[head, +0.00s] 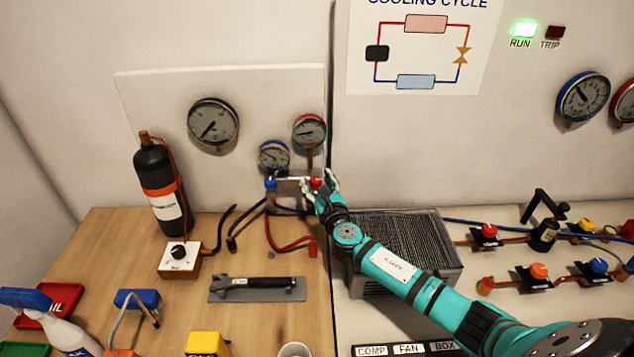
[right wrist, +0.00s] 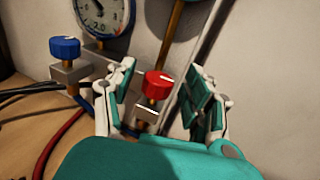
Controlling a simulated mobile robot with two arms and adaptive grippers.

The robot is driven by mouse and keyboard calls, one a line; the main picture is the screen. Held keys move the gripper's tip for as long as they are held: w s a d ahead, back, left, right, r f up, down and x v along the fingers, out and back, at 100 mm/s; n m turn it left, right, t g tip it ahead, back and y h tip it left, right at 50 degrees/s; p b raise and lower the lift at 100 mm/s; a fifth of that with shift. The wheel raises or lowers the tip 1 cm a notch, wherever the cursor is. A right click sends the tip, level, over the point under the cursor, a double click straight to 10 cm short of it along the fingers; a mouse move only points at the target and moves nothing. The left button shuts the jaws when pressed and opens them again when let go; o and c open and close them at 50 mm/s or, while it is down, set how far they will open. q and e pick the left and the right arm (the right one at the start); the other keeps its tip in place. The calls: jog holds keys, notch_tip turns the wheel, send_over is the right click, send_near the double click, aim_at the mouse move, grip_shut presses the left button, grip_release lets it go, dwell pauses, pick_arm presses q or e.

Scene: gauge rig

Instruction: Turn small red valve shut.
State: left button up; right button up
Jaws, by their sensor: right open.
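The small red valve (head: 316,183) is a red knob on the gauge manifold, below the red-rimmed gauge (head: 309,131). In the right wrist view the red valve (right wrist: 158,84) stands between the two fingers, with a gap on each side. My right gripper (head: 324,186) reaches the manifold from the right; in the right wrist view the gripper (right wrist: 158,95) is open around the knob. The blue valve (head: 270,183) sits to the left on the same manifold and also shows in the right wrist view (right wrist: 65,47). My left gripper is not in view.
A blue-rimmed gauge (head: 273,156) hangs above the blue valve. Red and dark hoses run down from the manifold. A black bottle (head: 160,185) and a white knob box (head: 180,257) stand left.

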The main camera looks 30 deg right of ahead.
jog(key=shift+c, duration=1.3)
grip_shut()
jog(key=shift+a+r+m+h, duration=0.15)
jog(key=shift+m+h, duration=0.15)
jog(key=shift+h, duration=0.1)
jog(key=shift+m+g+h+p, duration=0.3)
jog(key=shift+m+h+p, duration=0.1)
jog(key=shift+m+h, duration=0.15)
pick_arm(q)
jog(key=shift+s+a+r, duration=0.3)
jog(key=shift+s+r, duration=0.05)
pick_arm(e)
jog(key=shift+h, duration=0.25)
jog(key=shift+o, duration=1.3)
grip_release()
